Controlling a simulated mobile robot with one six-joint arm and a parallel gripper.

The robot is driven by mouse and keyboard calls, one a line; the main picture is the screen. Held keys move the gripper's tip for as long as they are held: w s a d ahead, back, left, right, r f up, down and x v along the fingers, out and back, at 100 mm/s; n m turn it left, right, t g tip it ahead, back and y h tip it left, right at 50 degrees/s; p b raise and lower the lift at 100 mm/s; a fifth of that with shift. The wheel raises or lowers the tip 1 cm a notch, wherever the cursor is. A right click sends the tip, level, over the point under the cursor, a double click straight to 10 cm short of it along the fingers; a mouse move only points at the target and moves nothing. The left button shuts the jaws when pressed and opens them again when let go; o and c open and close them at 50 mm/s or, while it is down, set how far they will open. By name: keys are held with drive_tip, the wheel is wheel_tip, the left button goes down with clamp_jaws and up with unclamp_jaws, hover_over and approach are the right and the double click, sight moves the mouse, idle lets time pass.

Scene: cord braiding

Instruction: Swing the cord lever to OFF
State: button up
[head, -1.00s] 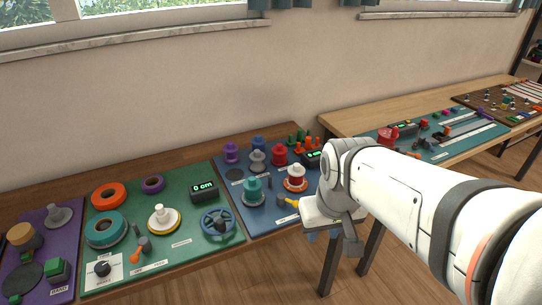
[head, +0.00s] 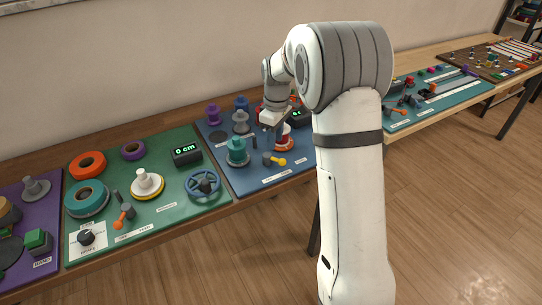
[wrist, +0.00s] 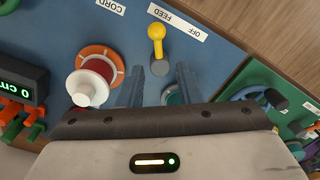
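The cord lever, with a yellow knob and grey pivot, is on the blue board in the head view (head: 279,161). It also shows in the wrist view (wrist: 157,34), where its knob lies beside the FEED end of the OFF/FEED label (wrist: 178,22). A CORD label (wrist: 108,5) is close by. My gripper is over the blue board in the head view (head: 277,138). In the wrist view my gripper (wrist: 164,70) is open, with its fingers apart and the lever's pivot seen between them. The yellow knob is beyond the fingertips. I cannot tell the height gap.
A white spool on an orange-rimmed disc (wrist: 95,80) is beside the fingers. A teal spool (head: 237,153) is left of the lever. The green board (head: 130,240) has a blue handwheel (head: 203,184) and an orange lever (head: 123,217). The table's front edge is close to the lever.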

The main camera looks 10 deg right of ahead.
sight(275, 159)
wheel_tip(275, 159, down, 7)
drive_tip(key=shift+s+f, duration=0.1)
drive_tip(key=shift+f, duration=0.05)
idle(0.4)
